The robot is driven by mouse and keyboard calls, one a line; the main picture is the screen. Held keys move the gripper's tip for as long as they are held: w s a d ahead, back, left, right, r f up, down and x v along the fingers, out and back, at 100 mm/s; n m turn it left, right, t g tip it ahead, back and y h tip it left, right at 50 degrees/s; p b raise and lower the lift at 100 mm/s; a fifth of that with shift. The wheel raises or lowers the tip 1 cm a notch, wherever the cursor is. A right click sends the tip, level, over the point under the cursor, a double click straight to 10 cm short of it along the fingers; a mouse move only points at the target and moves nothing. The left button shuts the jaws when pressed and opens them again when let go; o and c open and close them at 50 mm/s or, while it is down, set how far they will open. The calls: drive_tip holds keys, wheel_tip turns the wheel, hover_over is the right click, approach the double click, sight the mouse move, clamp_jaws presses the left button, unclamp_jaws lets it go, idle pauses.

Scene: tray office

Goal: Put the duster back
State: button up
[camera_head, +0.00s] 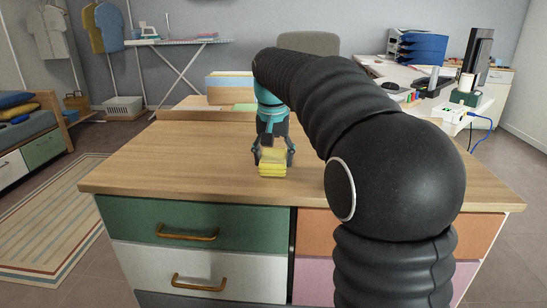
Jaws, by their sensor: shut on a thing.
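My gripper (273,153) is over the wooden top of the drawer cabinet, near its front edge. Its fingers sit on either side of a small yellow block-like thing (272,169), and the gripper is shut on it. This looks like the duster, though its details are too small to make out. I cannot tell whether it touches the wooden top. A wooden tray (180,115) stands at the back of the top, with a blue and cream box-like thing (230,86) and a green patch (244,107) at it.
The wooden top (180,160) is clear to the left of my gripper. My arm covers much of the right side. An ironing board (178,42) stands at the back left.

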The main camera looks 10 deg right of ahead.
sight(273, 159)
drive_tip(key=o, duration=1.1)
wheel_tip(273, 159, up, 12)
drive_tip(key=s+p, duration=0.2)
drive_tip(key=p, duration=0.1)
drive_tip(key=s+f+n+t, duration=0.1)
drive_tip(key=s+f, duration=0.2)
drive_tip(key=s, duration=0.4)
drive_tip(key=s+f+n+t, duration=0.1)
drive_tip(key=s+f, duration=0.1)
drive_tip(key=s, duration=0.5)
drive_tip(key=s+f+n+t, duration=0.1)
drive_tip(key=s+f, duration=1.3)
drive_tip(key=shift+f+n+t+y, duration=0.2)
drive_tip(key=shift+n+t+y, duration=0.1)
drive_tip(key=shift+t, duration=0.1)
drive_tip(key=shift+s, duration=0.1)
